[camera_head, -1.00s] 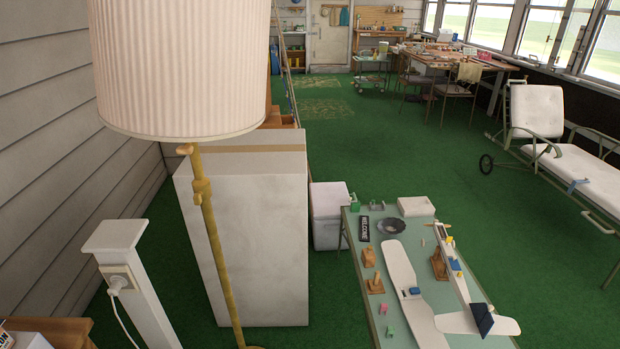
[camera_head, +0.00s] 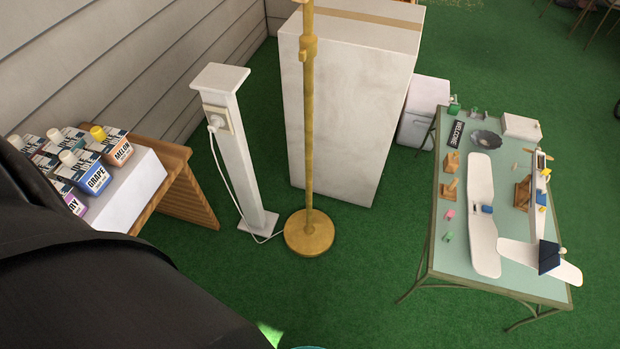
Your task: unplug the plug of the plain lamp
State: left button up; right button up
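A white plug (camera_head: 216,122) sits in a cream socket (camera_head: 223,117) on the face of a white post (camera_head: 236,160). Its white cord (camera_head: 228,185) hangs down beside the post and runs along the floor to the round brass base (camera_head: 309,232) of a floor lamp. The lamp's brass pole (camera_head: 308,120) stands upright right of the post; its shade is out of the frame. A dark arm part of mine fills the lower left. Neither gripper can be seen.
A tall white box (camera_head: 345,110) stands behind the lamp. A glass-topped table (camera_head: 450,258) with model plane parts is at right. Green floor is clear in front of the lamp.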

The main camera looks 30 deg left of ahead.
aim_at(216, 122)
jog(key=u, duration=1.7)
